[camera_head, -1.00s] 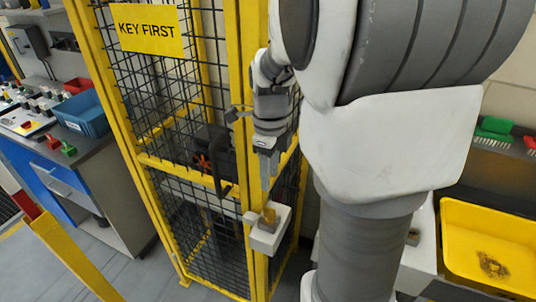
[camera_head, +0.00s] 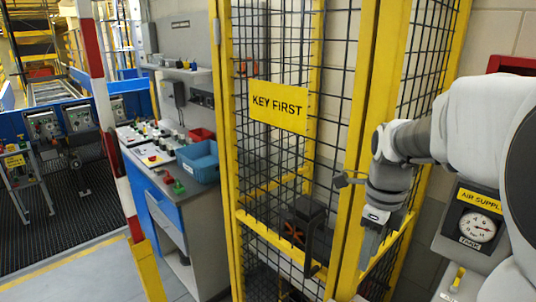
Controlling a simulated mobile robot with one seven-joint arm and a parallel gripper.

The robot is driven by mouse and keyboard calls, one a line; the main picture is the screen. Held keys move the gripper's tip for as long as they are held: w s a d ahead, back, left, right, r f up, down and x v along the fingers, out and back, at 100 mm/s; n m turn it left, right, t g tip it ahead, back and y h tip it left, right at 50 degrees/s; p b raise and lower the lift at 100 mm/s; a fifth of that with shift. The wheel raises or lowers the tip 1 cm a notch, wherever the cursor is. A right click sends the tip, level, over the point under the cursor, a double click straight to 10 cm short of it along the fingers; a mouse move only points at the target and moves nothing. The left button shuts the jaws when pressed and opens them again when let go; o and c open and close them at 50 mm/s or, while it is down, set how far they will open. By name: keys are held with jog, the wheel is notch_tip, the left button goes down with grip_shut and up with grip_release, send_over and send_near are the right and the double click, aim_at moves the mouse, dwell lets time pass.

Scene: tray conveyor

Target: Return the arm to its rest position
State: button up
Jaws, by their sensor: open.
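My arm enters from the right edge and reaches left in front of the yellow cage post. My gripper (camera_head: 372,245) hangs pointing down at the arm's end, close to the yellow frame of the mesh cage. Its fingertips are small in this view, and nothing shows held in it. The yellow cage (camera_head: 228,165) carries a "KEY FIRST" sign (camera_head: 279,107).
An air supply box (camera_head: 473,222) with a gauge stands at the right. A workbench (camera_head: 165,185) with a blue bin (camera_head: 198,160) and a control panel is left of the cage. A red-white post (camera_head: 118,160) stands before it. Dark floor matting (camera_head: 60,205) lies at far left.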

jog(key=s+a+r+n+t, duration=0.2)
jog(key=s+a+n, duration=0.3)
jog(key=n, duration=0.8)
jog(key=s+a+r+n+t, duration=0.2)
jog(key=s+a+n, duration=0.3)
jog(key=n, duration=0.9)
jog(key=shift+s+t, duration=0.7)
jog(key=shift+s, duration=0.35)
jog(key=shift+r, duration=0.1)
